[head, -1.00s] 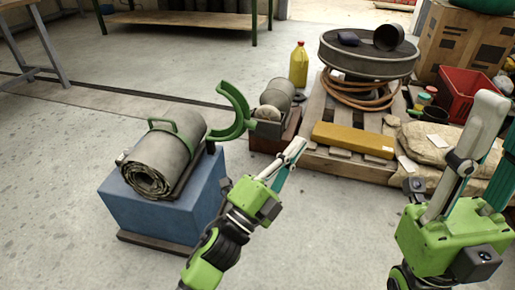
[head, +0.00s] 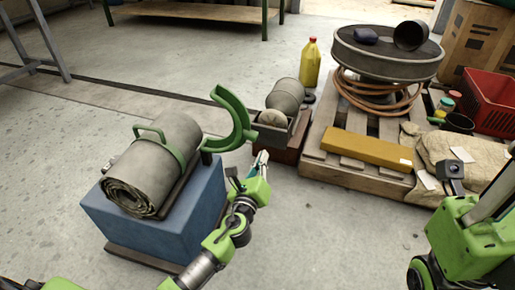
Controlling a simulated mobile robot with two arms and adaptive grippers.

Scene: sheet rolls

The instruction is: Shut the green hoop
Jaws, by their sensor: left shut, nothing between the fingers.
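The green hoop (head: 238,122) is a thick C-shaped band. It stands swung open at the right end of the blue block (head: 150,222), clear of the rolled grey sheet (head: 150,165). The roll lies on a dark cradle on the block, and a thin green band with a handle (head: 150,131) goes over it. My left gripper (head: 262,158) is shut and empty, just right of and below the hoop, apart from it in the picture. My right gripper (head: 490,195) is partly in view at the right edge; its fingertips are cut off.
A drum (head: 285,96) in a brown box stands behind the hoop. A pallet (head: 350,178) with a yellow bar (head: 367,148), hose coils and a round grey container (head: 385,60) is to the right. A yellow jug (head: 310,64) stands behind. Floor in front is free.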

